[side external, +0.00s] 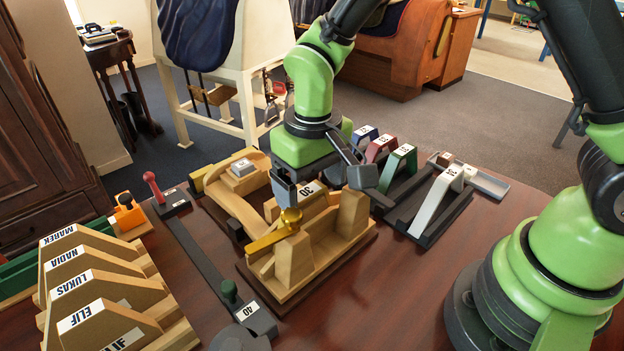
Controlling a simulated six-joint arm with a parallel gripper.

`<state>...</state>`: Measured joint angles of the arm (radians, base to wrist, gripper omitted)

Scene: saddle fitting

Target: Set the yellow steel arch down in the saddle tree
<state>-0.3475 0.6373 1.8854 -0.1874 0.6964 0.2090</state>
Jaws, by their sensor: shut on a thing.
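The saddle tree (352,215) is a pale wooden form on a wooden base, in the middle of the table. A golden-yellow metal piece, which looks like the yellow steel arch (274,239), lies across its near left part, with a rounded end at the top. My gripper (287,197) is over the tree, pointing down, and shut on this piece at its upper end. The gripper hides part of the tree and of the arch. I cannot tell whether the arch rests fully on the wood.
A rack with blue (366,134), red (381,149), green (398,168) and white (438,198) arches stands to the right. Another wooden form (232,205) is behind left. Named wooden stands (98,300) fill the left front. Bare table (390,300) lies at front right.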

